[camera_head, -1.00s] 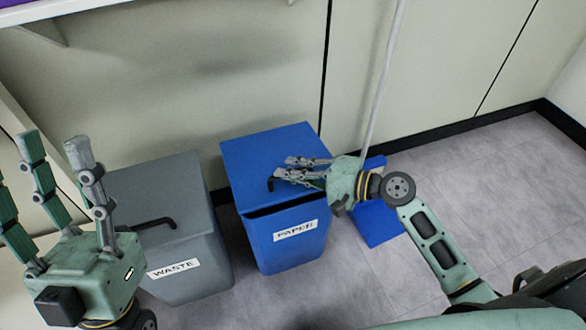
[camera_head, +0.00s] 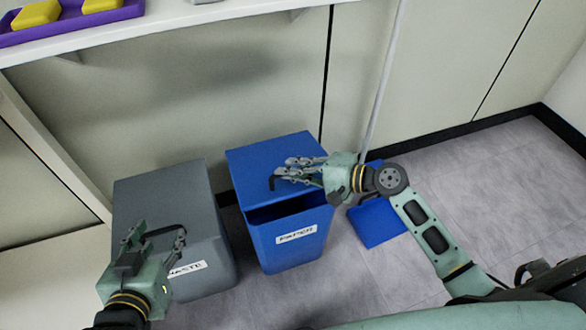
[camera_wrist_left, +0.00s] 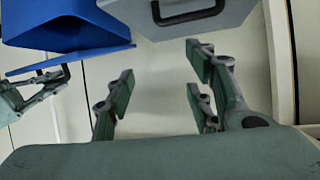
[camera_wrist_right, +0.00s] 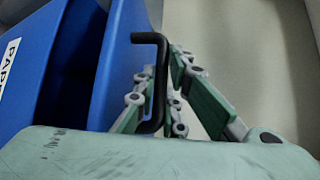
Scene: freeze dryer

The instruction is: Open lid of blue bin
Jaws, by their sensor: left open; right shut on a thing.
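The blue bin (camera_head: 290,248) bears a PAPER label and stands on the floor in the head view. Its blue lid (camera_head: 265,165) is raised at the front, with a dark gap between lid and bin body. My right gripper (camera_head: 285,172) is shut on the lid's black handle (camera_wrist_right: 158,80), which lies between its fingers in the right wrist view. The lid (camera_wrist_right: 125,60) tilts away from the bin body there. My left gripper (camera_head: 155,245) is open and empty, in front of the grey bin's black handle in the head view.
A grey bin (camera_head: 165,190) labelled WASTE stands left of the blue bin. A blue dustpan-like piece (camera_head: 378,220) with a pale pole (camera_head: 382,90) is at the right. A shelf (camera_head: 180,22) with a purple tray (camera_head: 75,25) is above.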

